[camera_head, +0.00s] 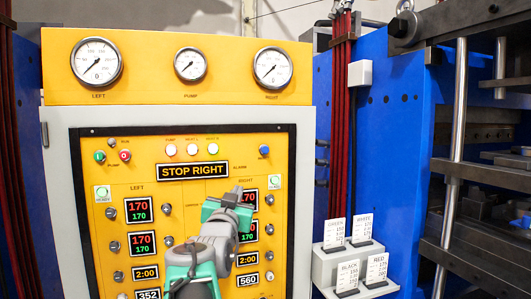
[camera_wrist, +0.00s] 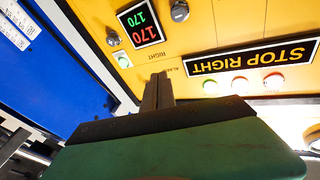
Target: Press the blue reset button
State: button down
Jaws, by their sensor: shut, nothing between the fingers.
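The blue reset button (camera_head: 264,151) sits near the upper right of the yellow control panel (camera_head: 150,230), right of the STOP RIGHT display. In the head view it is in plain sight, above and right of my gripper (camera_head: 237,192). My gripper is shut and empty, its fingers pointing toward the panel. In the wrist view the shut fingertips (camera_wrist: 160,76) show beside the partly covered ALARM label. I cannot make out the blue button there; the fingers or gripper body may hide it. No contact with the button is visible.
The STOP RIGHT display (camera_head: 193,170) lies left of the button, under several lamps. Red and green number displays (camera_head: 139,210) and knobs line the panel. Gauges (camera_head: 272,67) stand above. A card holder (camera_head: 350,270) and blue press frame (camera_head: 390,150) are at right.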

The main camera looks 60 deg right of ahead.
aim_at(265, 149)
jog(key=s+d+r+m+g+h, duration=0.3)
jog(key=s+d+r+g+h, duration=0.1)
jog(key=s+r, duration=0.5)
jog(key=shift+s+h, duration=0.4)
jog(key=shift+s, duration=0.15)
jog(key=shift+r, duration=0.1)
jog(key=shift+w+d+p, duration=2)
jog(key=shift+w+d, duration=1.1)
jog(key=shift+w, duration=0.05)
jog(key=shift+w+d+b, duration=0.3)
jog(key=shift+b, duration=0.1)
